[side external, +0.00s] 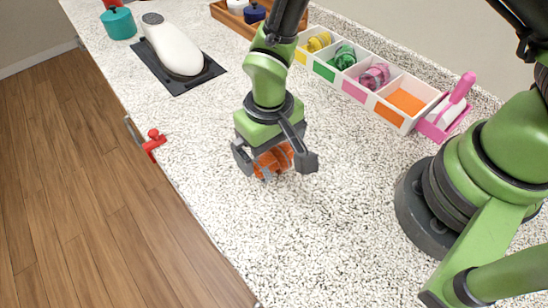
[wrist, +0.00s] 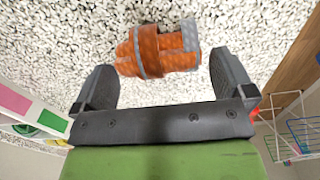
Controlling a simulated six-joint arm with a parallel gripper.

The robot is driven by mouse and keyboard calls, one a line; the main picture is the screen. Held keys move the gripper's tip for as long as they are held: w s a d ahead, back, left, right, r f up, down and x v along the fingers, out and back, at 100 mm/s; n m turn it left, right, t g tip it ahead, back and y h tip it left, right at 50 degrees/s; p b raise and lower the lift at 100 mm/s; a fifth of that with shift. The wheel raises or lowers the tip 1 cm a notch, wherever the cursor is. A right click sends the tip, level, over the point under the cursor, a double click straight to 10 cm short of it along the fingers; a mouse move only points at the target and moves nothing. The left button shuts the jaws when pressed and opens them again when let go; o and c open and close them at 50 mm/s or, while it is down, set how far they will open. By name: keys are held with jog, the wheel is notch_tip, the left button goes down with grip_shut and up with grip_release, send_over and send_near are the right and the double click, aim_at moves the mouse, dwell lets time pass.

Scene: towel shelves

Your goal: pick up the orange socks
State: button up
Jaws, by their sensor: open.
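The orange socks (side external: 273,161) are a rolled bundle with grey parts, lying on the speckled counter. In the side external view they sit under and between the fingers of my gripper (side external: 274,160), which partly hides them. In the wrist view the socks (wrist: 160,50) lie across the gap between the two fingers of my gripper (wrist: 165,80), just beyond the fingertips. My gripper is open, with a finger to each side of the bundle. I cannot tell whether either finger touches it.
A divided box (side external: 391,115) at the back holds yellow, green and pink bundles; its orange-bottomed compartment (side external: 406,101) is empty. A pink-handled brush in a holder (side external: 444,117) stands right of it. A white object on a black tray (side external: 176,82) is at left.

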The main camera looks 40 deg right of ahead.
jog(key=shift+f, duration=0.65)
jog(key=c, duration=0.8)
